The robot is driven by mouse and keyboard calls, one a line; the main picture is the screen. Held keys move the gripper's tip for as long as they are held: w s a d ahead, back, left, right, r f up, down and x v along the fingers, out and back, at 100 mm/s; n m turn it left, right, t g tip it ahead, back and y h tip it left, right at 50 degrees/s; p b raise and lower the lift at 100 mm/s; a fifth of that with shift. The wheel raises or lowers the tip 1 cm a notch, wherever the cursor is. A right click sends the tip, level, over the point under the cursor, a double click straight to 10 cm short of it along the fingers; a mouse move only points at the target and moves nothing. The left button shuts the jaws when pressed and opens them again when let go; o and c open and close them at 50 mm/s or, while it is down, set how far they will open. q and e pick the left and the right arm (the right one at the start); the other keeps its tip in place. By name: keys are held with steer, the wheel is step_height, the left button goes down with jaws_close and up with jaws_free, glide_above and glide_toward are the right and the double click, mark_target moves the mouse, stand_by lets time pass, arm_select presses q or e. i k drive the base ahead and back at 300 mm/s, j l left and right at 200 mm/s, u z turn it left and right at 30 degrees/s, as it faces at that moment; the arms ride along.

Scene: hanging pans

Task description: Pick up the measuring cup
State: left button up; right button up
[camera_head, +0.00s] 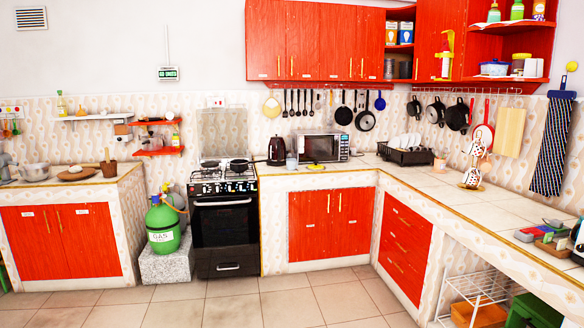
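I cannot single out the measuring cup for certain. A small pale cup (291,163) stands upright on the back counter, between the dark kettle (277,151) and the microwave (323,147). It is too small in the head view to tell whether it has markings or a handle. Several utensils (300,102) hang on the wall rail above it, and their shapes are hard to make out. Neither of my grippers is in view.
A stove (225,179) stands left of the counter, with a green gas cylinder (163,228) beside it. Pans (365,120) hang on the wall. A dish rack (405,152) fills the counter corner. The tiled floor (250,300) in front is clear.

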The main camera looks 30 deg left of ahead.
mark_target(291, 163)
steer(key=i+u, duration=0.4)
steer(key=i, duration=3.3)
